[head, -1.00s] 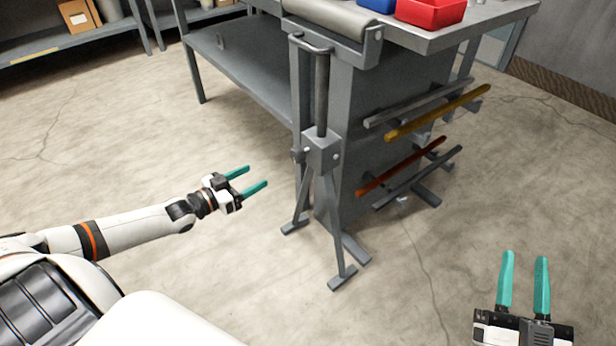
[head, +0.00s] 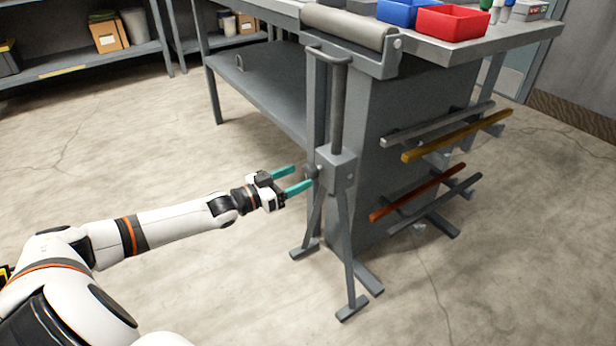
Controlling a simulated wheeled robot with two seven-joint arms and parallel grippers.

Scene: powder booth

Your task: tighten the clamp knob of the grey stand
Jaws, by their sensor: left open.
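The grey stand (head: 338,120) is upright at the near end of the workbench, with a post, a block-shaped collar (head: 336,170) and splayed legs. Its clamp knob (head: 312,171) is a small dark round piece on the left side of the collar. My left gripper (head: 303,178) has teal fingers and is open. Its fingertips are at the knob, one finger on the far side and one on the near side. I cannot tell whether they touch it. My right gripper is out of the picture.
Shelves (head: 85,65) stand behind. The floor left of the stand is clear.

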